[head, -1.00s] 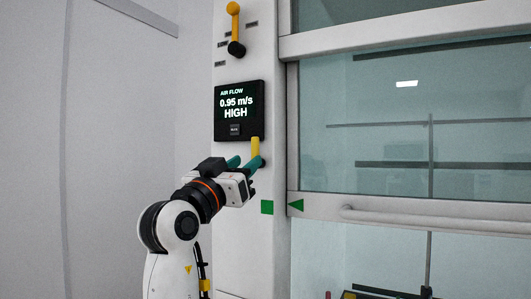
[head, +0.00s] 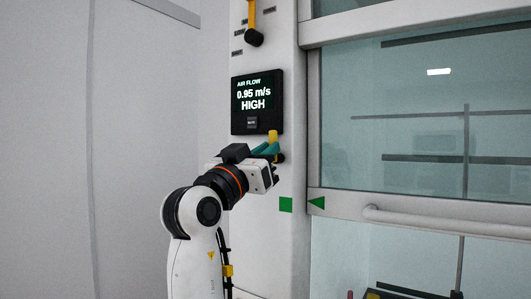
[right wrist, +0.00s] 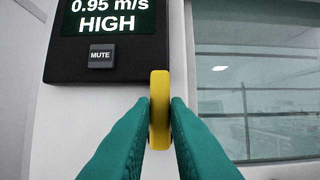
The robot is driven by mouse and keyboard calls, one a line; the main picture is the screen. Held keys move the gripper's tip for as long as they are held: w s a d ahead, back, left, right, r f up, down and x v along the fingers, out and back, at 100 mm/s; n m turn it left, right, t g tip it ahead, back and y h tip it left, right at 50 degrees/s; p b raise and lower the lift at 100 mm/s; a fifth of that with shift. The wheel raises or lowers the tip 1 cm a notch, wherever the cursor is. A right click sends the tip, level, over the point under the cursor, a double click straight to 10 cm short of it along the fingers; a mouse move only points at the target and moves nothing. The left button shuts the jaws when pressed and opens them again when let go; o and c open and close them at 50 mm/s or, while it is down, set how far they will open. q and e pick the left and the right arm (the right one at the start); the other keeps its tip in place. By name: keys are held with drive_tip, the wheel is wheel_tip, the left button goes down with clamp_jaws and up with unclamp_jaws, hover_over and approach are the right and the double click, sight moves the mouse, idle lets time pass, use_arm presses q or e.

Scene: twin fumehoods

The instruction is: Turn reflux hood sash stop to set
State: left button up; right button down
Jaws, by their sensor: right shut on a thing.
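The sash stop is a yellow lever (head: 273,136) on the white hood post, just below the air flow display. It points up from a dark pivot. My right gripper (head: 268,150) is at the lever, with its teal fingers around it. In the right wrist view the yellow lever (right wrist: 160,112) stands upright between the two fingertips (right wrist: 160,120), which are shut on it from both sides. The fingers partly hide its lower part in the head view. My left gripper is not in view.
The air flow display (head: 257,102) reads 0.95 m/s HIGH. Above it is another yellow lever (head: 252,14) with a black knob (head: 254,38). A green square (head: 285,205) and a green triangle (head: 317,203) sit below. The glass sash (head: 400,120) with its handle bar (head: 440,222) is at right.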

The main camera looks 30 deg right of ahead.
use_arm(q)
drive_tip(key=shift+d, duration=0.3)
use_arm(e)
drive_tip(key=shift+n, duration=0.3)
use_arm(q)
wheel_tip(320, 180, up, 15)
drive_tip(key=p, duration=1.4)
drive_tip(key=shift+p, duration=0.4)
use_arm(e)
drive_tip(key=shift+w+a+f+n+t+y, duration=0.15)
drive_tip(key=shift+n+t+y, duration=0.85)
drive_tip(key=shift+n, duration=2.65)
drive_tip(key=shift+w+d+f+n+t+y, duration=0.1)
drive_tip(key=shift+w+f+n+t+y, duration=0.2)
drive_tip(key=shift+n+y, duration=2.35)
drive_tip(key=shift+w+a+n+t+y, duration=0.1)
drive_tip(key=shift+n+t+y, duration=0.45)
drive_tip(key=shift+n, duration=4.05)
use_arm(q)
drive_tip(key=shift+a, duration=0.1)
